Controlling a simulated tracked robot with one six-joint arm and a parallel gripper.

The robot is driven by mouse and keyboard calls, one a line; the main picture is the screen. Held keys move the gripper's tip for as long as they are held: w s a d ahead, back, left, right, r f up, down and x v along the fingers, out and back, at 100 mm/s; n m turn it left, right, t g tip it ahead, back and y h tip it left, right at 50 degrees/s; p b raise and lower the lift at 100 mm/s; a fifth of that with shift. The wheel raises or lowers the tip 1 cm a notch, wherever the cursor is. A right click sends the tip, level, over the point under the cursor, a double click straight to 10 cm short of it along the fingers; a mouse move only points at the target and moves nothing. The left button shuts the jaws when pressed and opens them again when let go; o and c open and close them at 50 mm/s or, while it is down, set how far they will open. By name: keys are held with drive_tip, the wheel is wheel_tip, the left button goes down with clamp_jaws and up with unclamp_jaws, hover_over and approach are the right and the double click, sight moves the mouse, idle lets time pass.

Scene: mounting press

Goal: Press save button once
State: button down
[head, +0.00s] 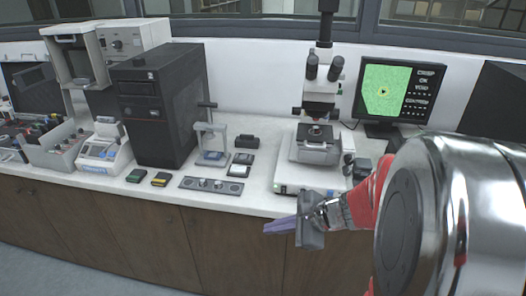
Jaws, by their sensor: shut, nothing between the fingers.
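No button marked save can be read at this size.
A black computer tower (150,105), a small press stand (212,140), a flat grey plate (211,185) and several small blocks occupy the white bench (255,200). A blue-white device (103,150) and a grey bin (60,150) are at left. A dark box (495,105) stands far right.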

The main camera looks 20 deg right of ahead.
sight(330, 193)
drive_tip(key=d+f+m+t+h, duration=0.2)
drive_tip(key=d+f+m, duration=0.2)
drive_tip(key=d+m, duration=0.3)
drive_tip(key=d+f+m+t+h, duration=0.2)
drive_tip(key=d+m, duration=0.6)
drive_tip(key=d, duration=0.5)
drive_tip(key=shift+s+d+f+m+t+h, duration=0.25)
drive_tip(key=shift+d+f+m+t+h, duration=0.1)
drive_tip(key=shift+f+h, duration=0.45)
drive_tip(key=shift+w+f, duration=0.1)
drive_tip(key=shift+w+d, duration=0.8)
drive_tip(key=shift+w, duration=0.4)
drive_tip(key=shift+w+d, duration=0.85)
drive_tip(key=shift+w, duration=0.35)
drive_tip(key=shift+w+d, duration=0.8)
drive_tip(key=shift+w, duration=0.4)
drive_tip(key=shift+w+d, duration=0.2)
drive_tip(key=shift+d, duration=0.05)
